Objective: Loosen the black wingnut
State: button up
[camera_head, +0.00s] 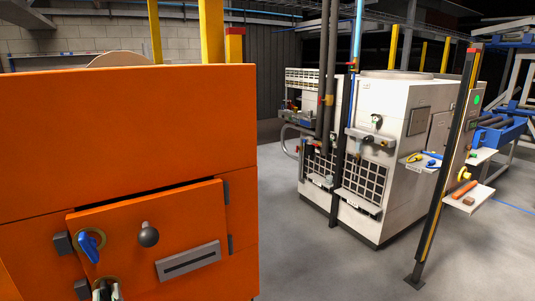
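An orange cabinet (45,140) fills the left side, with a slightly tilted orange door panel (185,217) on its front. A blue wingnut (91,246) sits on a brass disc at the door's left edge. Below it, at the bottom edge, is a second brass disc (98,280). A dark and light grey shape (105,291) stands in front of this lower disc and is cut off by the frame. I cannot tell how much of it is the black wingnut and how much is my gripper, nor whether the gripper's fingers are open or shut.
A round dark knob (148,234) and a grey slotted handle plate (188,261) stick out from the door. A dark post (443,165) with small shelves (470,196) stands at right, before a white machine (385,110). The grey floor (300,260) between is clear.

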jog(key=shift+o, duration=0.8)
jog(key=shift+s, duration=0.1)
jog(key=shift+v, duration=1.25)
jog(key=shift+m, duration=0.9)
